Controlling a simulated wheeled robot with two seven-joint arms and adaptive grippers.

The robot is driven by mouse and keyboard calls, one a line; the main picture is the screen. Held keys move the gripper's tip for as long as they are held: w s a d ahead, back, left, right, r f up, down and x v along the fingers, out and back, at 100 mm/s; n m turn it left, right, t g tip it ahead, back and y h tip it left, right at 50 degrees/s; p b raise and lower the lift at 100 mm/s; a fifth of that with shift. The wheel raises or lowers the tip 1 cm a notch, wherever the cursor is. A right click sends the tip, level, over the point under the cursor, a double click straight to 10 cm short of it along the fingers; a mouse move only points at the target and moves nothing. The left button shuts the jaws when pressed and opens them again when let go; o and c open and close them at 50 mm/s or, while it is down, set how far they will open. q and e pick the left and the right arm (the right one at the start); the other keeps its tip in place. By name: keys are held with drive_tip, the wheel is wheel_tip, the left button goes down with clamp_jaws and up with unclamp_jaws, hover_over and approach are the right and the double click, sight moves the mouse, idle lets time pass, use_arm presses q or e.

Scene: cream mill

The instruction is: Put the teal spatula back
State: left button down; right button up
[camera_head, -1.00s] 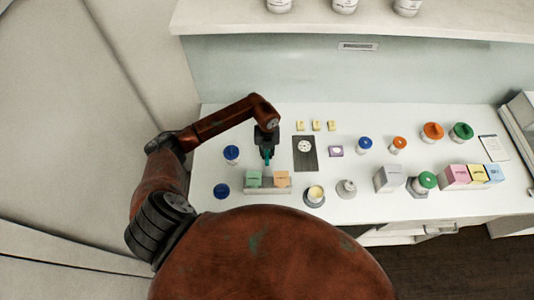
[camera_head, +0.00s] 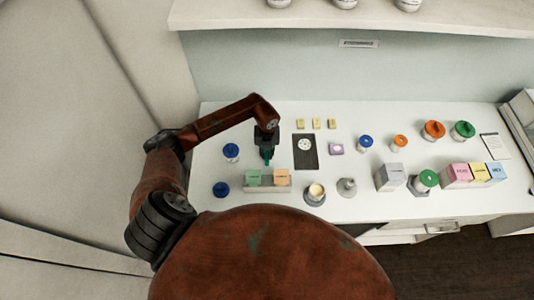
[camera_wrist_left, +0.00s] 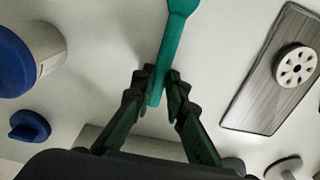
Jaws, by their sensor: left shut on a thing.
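The teal spatula (camera_wrist_left: 175,45) is in the jaws of my left gripper (camera_wrist_left: 158,85), with its handle between the fingertips and its wider end pointing away in the left wrist view. In the head view my left gripper (camera_head: 267,152) points down just behind the holder (camera_head: 268,188) with a green and an orange block-like label. Only a small teal piece (camera_head: 267,158) of the spatula shows there. The holder's slots are too small to make out. My right gripper does not show.
A dark board (camera_head: 305,152) with a white perforated disc lies to the right. A jar of cream (camera_head: 315,194) stands right of the holder. Several coloured jars and boxes stand further right.

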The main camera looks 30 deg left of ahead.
use_arm(q)
drive_tip(key=c, duration=1.8)
unclamp_jaws()
drive_tip(key=shift+c, duration=0.2)
wheel_tip(320, 180, up, 12)
